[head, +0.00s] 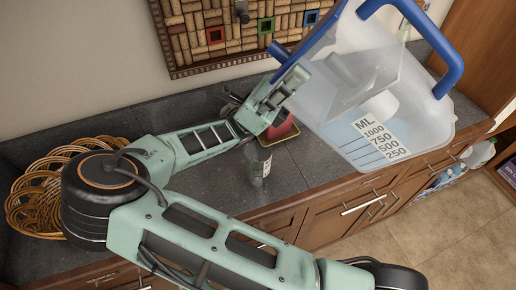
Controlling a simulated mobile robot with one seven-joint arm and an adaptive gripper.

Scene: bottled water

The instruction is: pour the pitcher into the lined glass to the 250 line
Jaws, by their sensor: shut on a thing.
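The pitcher (410,110) is large, clear and tilted, with blue handles and a white ML scale marked 1000, 750, 500 and 250. It hangs above and in front of the counter at the upper right. Pale bluish liquid seems to show inside near the scale. My gripper (290,78) is shut on the pitcher's left blue handle; the fingertips are partly hidden by the handle and pitcher. A small clear glass (257,168) with a white label stands on the counter, left of and below the pitcher. Its lines and contents are too small to read.
A red object (283,127) stands on a small tray behind the glass. Wicker baskets (35,195) lie at the left of the dark counter (95,130). A cork board (240,30) hangs on the wall. Wooden cabinets (345,210) are below the counter edge.

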